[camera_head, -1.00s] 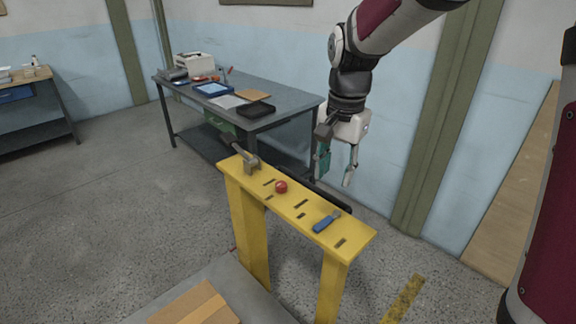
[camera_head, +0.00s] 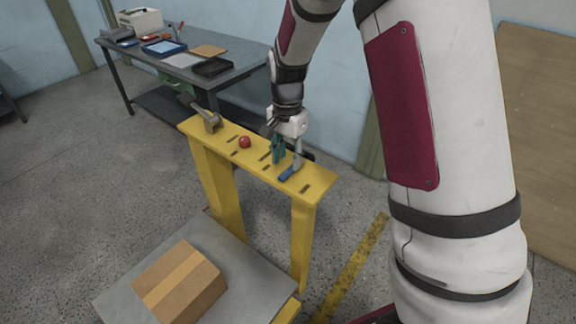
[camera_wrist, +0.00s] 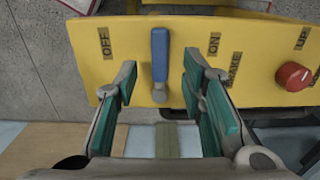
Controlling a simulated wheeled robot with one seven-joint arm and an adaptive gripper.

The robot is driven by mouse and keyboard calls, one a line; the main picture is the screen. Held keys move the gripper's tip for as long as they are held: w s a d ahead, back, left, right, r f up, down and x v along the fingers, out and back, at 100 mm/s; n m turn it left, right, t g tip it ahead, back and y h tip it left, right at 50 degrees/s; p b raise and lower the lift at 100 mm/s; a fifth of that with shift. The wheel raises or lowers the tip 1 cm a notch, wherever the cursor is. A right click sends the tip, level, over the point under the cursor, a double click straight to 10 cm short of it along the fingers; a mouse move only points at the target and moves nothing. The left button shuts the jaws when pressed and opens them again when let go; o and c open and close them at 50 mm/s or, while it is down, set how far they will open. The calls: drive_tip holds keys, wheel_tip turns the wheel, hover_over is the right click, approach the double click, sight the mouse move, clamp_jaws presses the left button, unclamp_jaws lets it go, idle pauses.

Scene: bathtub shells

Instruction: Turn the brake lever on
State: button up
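The brake lever has a blue handle (camera_head: 290,172) and sits on the yellow stand's top panel (camera_head: 316,182). In the wrist view the blue handle (camera_wrist: 160,54) lies between the OFF label (camera_wrist: 105,43) and the ON label (camera_wrist: 214,43), roughly midway. A partly hidden label, apparently BRAKE (camera_wrist: 235,64), is beside ON. My gripper (camera_head: 288,158) is down at the lever. In the wrist view my gripper (camera_wrist: 160,74) is open, one teal-padded finger on each side of the lever, with gaps visible between pads and handle.
A red knob (camera_head: 244,142) and a grey lever (camera_head: 204,118) share the panel. A cardboard box (camera_head: 180,284) lies on a grey platform (camera_head: 248,284) below. A cluttered workbench (camera_head: 226,78) stands behind. Open floor lies to the left.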

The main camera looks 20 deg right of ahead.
sight(288, 171)
drive_tip(key=shift+f, duration=1.85)
clamp_jaws()
